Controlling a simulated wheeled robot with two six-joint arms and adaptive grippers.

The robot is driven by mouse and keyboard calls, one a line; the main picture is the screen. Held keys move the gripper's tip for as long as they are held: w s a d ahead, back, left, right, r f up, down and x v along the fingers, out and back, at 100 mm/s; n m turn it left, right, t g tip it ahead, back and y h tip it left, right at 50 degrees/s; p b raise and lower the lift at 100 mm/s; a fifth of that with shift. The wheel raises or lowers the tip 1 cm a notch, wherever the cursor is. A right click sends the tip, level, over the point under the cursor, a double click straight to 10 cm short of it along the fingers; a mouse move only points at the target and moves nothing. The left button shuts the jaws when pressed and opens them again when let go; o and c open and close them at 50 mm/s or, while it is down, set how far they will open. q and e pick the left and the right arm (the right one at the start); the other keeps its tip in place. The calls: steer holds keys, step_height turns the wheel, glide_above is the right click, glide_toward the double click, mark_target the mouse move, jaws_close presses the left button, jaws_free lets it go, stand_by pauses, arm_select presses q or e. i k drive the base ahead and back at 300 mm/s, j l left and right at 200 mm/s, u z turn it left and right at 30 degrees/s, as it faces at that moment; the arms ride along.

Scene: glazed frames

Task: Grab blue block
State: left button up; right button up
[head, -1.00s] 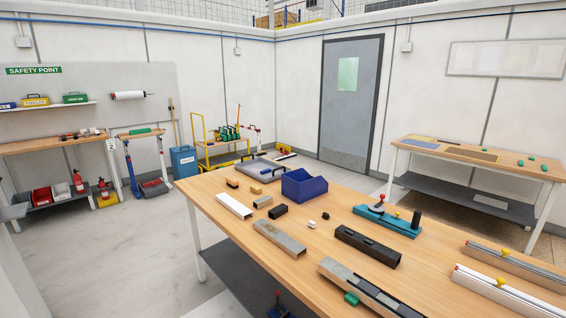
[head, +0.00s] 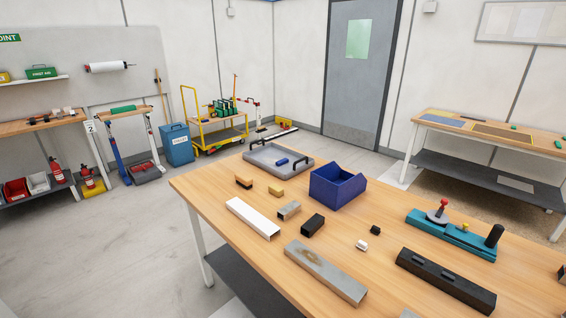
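A small blue block (head: 282,161) lies in a shallow grey tray (head: 262,165) at the far left part of the wooden table (head: 215,188). The block is apart from the tray's black handles. Neither of my grippers shows in the head view.
A dark blue open bin (head: 338,188) stands just right of the tray. Several profile pieces lie nearer, among them a white one (head: 252,217), a grey one (head: 325,271) and a black one (head: 445,280). A teal fixture (head: 450,237) stands at right.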

mark_target(281, 163)
steer(key=i+j+u, duration=0.6)
steer(key=i+j, duration=0.25)
steer(key=i+j+u, duration=0.6)
steer(key=i, duration=0.35)
steer(key=i+u, duration=0.3)
steer(key=i, duration=0.15)
